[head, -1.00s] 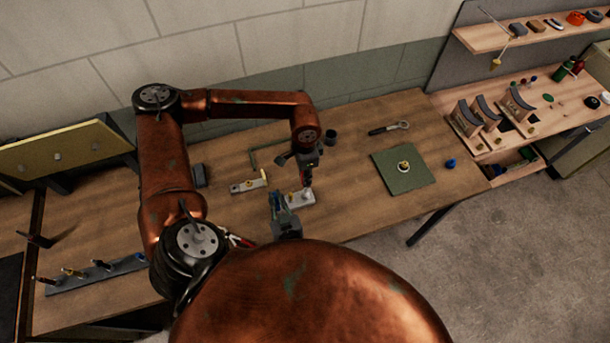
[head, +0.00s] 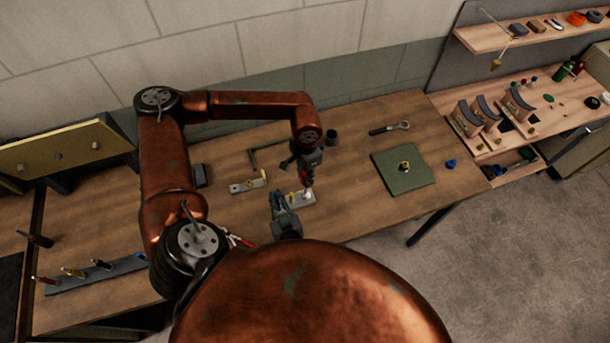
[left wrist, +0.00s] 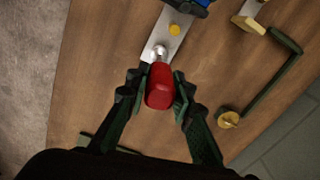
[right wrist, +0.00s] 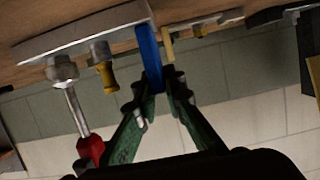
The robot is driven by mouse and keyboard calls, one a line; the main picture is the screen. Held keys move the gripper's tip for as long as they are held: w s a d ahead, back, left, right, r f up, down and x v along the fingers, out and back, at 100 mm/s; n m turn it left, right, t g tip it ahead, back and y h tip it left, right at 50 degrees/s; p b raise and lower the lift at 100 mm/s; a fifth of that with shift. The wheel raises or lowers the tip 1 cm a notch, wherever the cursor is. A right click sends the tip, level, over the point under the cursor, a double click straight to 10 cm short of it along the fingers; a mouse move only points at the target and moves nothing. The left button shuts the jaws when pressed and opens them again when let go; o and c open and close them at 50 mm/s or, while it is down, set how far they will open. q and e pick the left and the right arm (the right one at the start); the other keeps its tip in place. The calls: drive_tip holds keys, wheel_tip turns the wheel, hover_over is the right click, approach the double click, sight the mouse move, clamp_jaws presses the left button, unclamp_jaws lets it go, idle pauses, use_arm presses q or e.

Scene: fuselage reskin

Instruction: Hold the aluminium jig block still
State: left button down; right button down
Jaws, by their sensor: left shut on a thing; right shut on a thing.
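The aluminium jig block (head: 300,201) lies flat on the wooden bench, a pale bar with a bolt and a yellow-topped pin (right wrist: 104,70). My right gripper (head: 279,199) is at the block's left end, shut on its blue end piece (right wrist: 149,55), in the right wrist view. My left gripper (left wrist: 160,82) is shut on a red-handled driver (left wrist: 160,88). The driver's silver shaft meets the bolt (right wrist: 62,70) on the block. In the head view the left gripper (head: 306,175) is above the block's right end. The exact contact at the bolt is small.
A second bar (head: 248,186) with a yellow part lies left of the block, near a green bent rod (head: 255,158). A green mat (head: 412,182) and a ratchet (head: 389,128) lie to the right, with clear wood between.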

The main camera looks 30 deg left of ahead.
use_arm(q)
drive_tip(key=shift+r, duration=0.15)
idle(0.5)
drive_tip(key=shift+r, duration=0.75)
drive_tip(key=n, duration=0.4)
drive_tip(key=shift+n, duration=0.3)
drive_tip(key=n, duration=0.6)
drive_tip(key=shift+w+d, duration=0.1)
drive_tip(key=n, duration=1.3)
drive_tip(key=shift+f, duration=0.9)
